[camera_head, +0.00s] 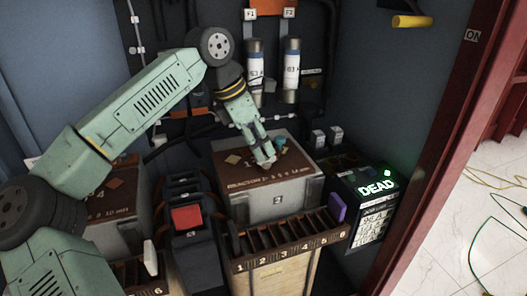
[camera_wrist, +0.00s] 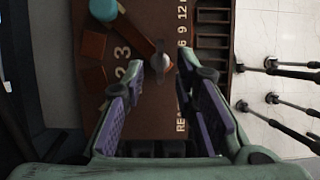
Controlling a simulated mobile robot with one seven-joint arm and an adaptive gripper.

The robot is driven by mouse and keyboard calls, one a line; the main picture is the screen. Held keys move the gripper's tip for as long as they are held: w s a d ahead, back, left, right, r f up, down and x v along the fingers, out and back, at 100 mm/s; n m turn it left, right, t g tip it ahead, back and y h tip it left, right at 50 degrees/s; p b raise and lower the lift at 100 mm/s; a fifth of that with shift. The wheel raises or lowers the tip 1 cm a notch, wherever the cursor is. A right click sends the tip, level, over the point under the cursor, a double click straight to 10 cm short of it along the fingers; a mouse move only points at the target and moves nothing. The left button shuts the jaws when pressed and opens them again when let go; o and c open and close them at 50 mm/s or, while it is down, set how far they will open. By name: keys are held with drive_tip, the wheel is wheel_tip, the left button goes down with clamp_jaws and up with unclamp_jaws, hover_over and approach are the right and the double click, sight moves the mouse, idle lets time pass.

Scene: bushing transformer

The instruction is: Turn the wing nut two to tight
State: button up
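The reactor box marked 2 (camera_head: 285,205) has a brown top plate with a millimetre scale, which fills the middle of the wrist view (camera_wrist: 150,115). My gripper (camera_head: 268,164) points down over the top plate and hides the nut in the head view. In the wrist view, my gripper (camera_wrist: 155,72) has its purple-padded fingers apart on either side of the nut. No contact shows.
A teal knob (camera_head: 280,142) stands on the plate behind my gripper. A slotted rack (camera_head: 285,240) runs along the box's front, with a purple block (camera_head: 337,206) at its right. A box reading DEAD (camera_head: 375,192) is at right. Two fuses (camera_head: 291,70) stand behind.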

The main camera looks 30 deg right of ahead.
drive_tip(key=v, duration=0.9)
drive_tip(key=shift+s, duration=0.1)
